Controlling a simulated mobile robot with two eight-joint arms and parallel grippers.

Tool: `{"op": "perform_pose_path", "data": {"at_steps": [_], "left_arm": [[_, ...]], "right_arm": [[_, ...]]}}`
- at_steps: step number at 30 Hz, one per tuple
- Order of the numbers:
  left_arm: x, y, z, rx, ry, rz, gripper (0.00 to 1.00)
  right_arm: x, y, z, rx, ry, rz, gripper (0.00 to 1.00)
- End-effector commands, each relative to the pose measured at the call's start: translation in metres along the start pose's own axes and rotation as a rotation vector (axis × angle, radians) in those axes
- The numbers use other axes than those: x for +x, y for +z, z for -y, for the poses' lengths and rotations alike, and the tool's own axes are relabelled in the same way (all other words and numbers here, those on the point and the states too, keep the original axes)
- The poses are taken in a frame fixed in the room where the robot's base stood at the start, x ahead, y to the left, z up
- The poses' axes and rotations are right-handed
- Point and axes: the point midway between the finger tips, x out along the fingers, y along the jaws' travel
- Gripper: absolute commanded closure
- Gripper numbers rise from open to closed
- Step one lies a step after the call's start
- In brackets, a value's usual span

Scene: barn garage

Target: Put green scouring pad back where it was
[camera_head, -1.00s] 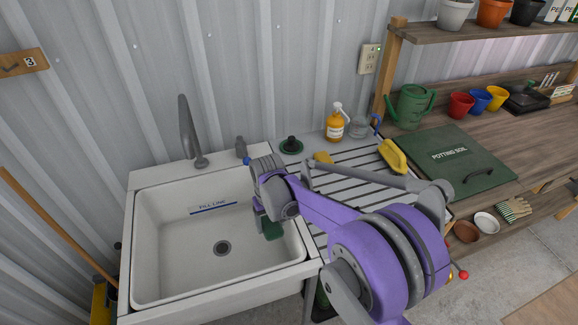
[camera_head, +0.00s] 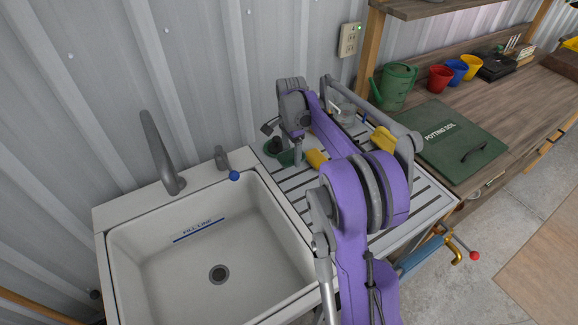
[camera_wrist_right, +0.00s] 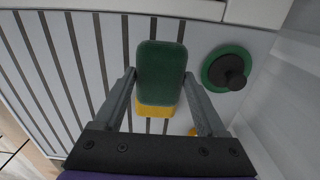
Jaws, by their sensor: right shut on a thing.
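The green scouring pad (camera_wrist_right: 160,72) is held between the fingers of my right gripper (camera_wrist_right: 160,78), above the slatted drainboard (camera_wrist_right: 65,60). In the head view my right gripper (camera_head: 297,154) is over the drainboard's back left part, and the pad is mostly hidden. A yellow sponge (camera_wrist_right: 156,109) shows partly behind the pad in the wrist view; in the head view the sponge (camera_head: 316,159) lies on the drainboard just right of the gripper. My left gripper is not in view.
A green disc with a black knob (camera_wrist_right: 228,70) sits beside the gripper. The white sink (camera_head: 205,262) is to the left, with a grey faucet (camera_head: 160,155). A yellow object (camera_head: 384,139) and a green watering can (camera_head: 396,88) stand to the right.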

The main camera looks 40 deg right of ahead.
Motion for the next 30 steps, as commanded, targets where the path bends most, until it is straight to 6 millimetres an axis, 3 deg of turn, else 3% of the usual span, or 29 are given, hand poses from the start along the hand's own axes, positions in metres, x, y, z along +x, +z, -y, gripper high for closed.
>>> {"op": "perform_pose_path", "data": {"at_steps": [15,26,27,30], "left_arm": [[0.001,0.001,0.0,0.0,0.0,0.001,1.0],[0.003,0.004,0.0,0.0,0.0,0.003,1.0],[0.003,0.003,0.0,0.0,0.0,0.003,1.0],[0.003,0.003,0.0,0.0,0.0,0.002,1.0]], "right_arm": [[0.059,0.001,0.0,-0.003,0.0,0.0,0.79],[0.064,0.001,0.0,-0.004,0.001,0.0,0.79],[0.063,0.001,0.0,-0.004,0.0,0.0,0.21],[0.063,0.001,0.0,-0.004,0.0,0.0,0.03]]}}
